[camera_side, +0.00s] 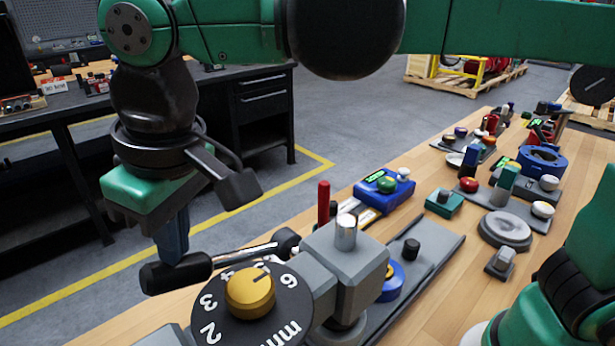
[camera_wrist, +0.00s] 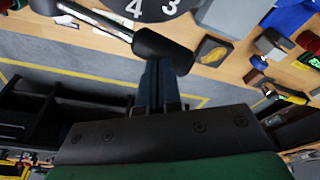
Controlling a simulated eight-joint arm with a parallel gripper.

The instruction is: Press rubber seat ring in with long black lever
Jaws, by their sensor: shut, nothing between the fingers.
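The long black lever (camera_side: 176,274) runs from a thick black grip at the left along a metal rod to a black hub on the grey press. Its grip also shows in the wrist view (camera_wrist: 165,48). My gripper (camera_side: 172,250) is shut and empty, with its blue fingers pointing down at the grip. In the wrist view the fingertips (camera_wrist: 157,68) overlap the grip's end; I cannot tell whether they touch it. A blue round part (camera_side: 393,282) sits behind the press block. I cannot make out the rubber seat ring.
A numbered black dial with a gold knob (camera_side: 250,292) is in front of the lever. A red upright handle (camera_side: 323,203) stands behind it. A blue box with buttons (camera_side: 384,188) and several fixtures fill the wooden bench (camera_side: 450,290) to the right. Open floor lies left of the bench.

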